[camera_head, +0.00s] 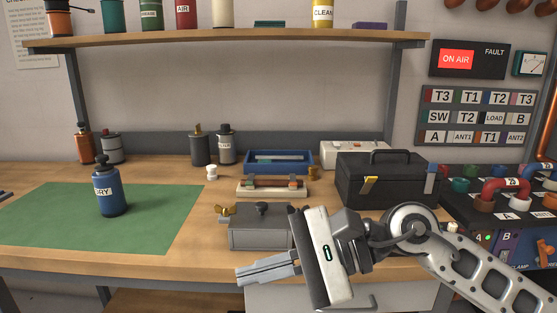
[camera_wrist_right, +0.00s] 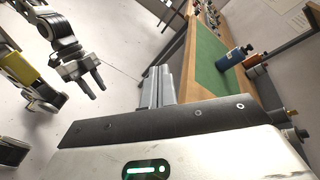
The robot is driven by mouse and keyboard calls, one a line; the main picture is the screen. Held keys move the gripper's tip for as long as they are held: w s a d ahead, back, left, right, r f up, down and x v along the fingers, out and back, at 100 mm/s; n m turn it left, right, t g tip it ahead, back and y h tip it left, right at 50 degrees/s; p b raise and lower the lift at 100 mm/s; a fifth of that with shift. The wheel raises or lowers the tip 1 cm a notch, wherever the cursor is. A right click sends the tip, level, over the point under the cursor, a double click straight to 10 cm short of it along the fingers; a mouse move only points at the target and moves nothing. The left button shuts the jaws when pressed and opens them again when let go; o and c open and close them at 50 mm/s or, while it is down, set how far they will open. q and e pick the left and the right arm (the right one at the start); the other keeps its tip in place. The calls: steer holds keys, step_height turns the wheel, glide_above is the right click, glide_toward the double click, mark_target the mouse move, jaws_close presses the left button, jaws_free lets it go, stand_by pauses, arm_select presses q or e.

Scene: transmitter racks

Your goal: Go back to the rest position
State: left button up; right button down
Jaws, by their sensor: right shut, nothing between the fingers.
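My right gripper (camera_head: 240,275) is shut and empty. It hangs over the front edge of the workbench (camera_head: 180,265), pointing left, in front of a grey metal box (camera_head: 262,235). In the right wrist view its closed fingers (camera_wrist_right: 155,88) point towards the bench edge. My left gripper (camera_wrist_right: 94,80) shows at the upper left of the right wrist view. Its two dark fingers are apart with nothing between them, over the floor and away from the bench.
A blue bottle (camera_head: 110,190) stands upright on the green mat (camera_head: 150,230). A black toolbox (camera_head: 385,182) stands behind my right arm. A blue tray (camera_head: 250,161) lies towards the back. Racks with connectors (camera_head: 500,215) are at the right. A shelf (camera_head: 220,38) spans above.

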steer(key=w+d+f+n+t+h+p, duration=0.15)
steer(key=d+f+n+t, duration=0.25)
steer(key=n+t, duration=0.8)
steer(key=w+d+f+n+t+h+b, duration=0.15)
steer(key=d+f+n+t, duration=0.35)
steer(key=n, duration=1.2)
steer(key=s+d+f+m+g+h, duration=0.3)
steer(key=s+f+m, duration=0.3)
steer(key=f+m, duration=0.3)
steer(key=s+d+f+m+g+h+p, duration=0.1)
steer(key=s+d+f+m+h, duration=0.3)
steer(key=f+m, duration=0.6)
steer(key=s+f+g+h, duration=0.1)
steer(key=s, duration=0.1)
steer(key=shift+s+f+g+p, duration=0.2)
steer(key=shift+s+g+p, duration=0.1)
steer(key=shift+s+g, duration=0.1)
